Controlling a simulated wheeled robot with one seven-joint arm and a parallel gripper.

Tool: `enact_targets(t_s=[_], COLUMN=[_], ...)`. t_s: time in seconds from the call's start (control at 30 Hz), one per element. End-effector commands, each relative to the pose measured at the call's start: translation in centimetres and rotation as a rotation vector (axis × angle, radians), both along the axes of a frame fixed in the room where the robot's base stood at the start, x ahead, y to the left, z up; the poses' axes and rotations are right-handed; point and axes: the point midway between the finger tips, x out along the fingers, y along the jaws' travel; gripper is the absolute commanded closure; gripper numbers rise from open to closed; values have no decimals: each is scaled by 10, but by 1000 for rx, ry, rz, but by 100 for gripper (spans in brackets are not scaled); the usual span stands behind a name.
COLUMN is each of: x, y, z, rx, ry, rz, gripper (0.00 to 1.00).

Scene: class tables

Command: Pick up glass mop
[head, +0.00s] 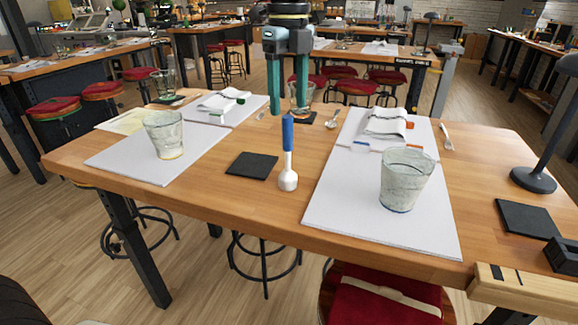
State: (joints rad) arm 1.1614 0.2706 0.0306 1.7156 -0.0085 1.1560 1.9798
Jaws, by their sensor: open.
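The glass mop (288,158) has a blue handle and a white shaft and rounded white head. It is on the wooden table near the middle, head toward the front edge and handle pointing to the back. I cannot tell whether it stands or lies. My gripper (288,108) hangs at the top centre with its two teal fingers pointing down, open and empty. In the picture its fingertips are just above the handle's end. I cannot tell the depth gap between them.
A glass (164,134) stands on the left white mat (130,160) and another glass (405,178) on the right white mat (330,205). A black coaster (252,166) lies left of the mop. A black lamp (533,180) is at far right. A red stool (385,301) is in front.

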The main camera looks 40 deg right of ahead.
Motion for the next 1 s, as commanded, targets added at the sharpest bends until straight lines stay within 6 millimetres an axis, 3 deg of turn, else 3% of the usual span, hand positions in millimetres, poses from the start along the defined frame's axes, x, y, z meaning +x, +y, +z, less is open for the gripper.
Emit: enact_targets(t_s=[0.63, 0.9, 1.0], x=[3, 3, 3], y=[-1, -2, -2], z=[-73, -77, -77], rx=[2, -1, -1], ry=[1, 0, 0], rz=[3, 4, 4], gripper=[37, 37, 46])
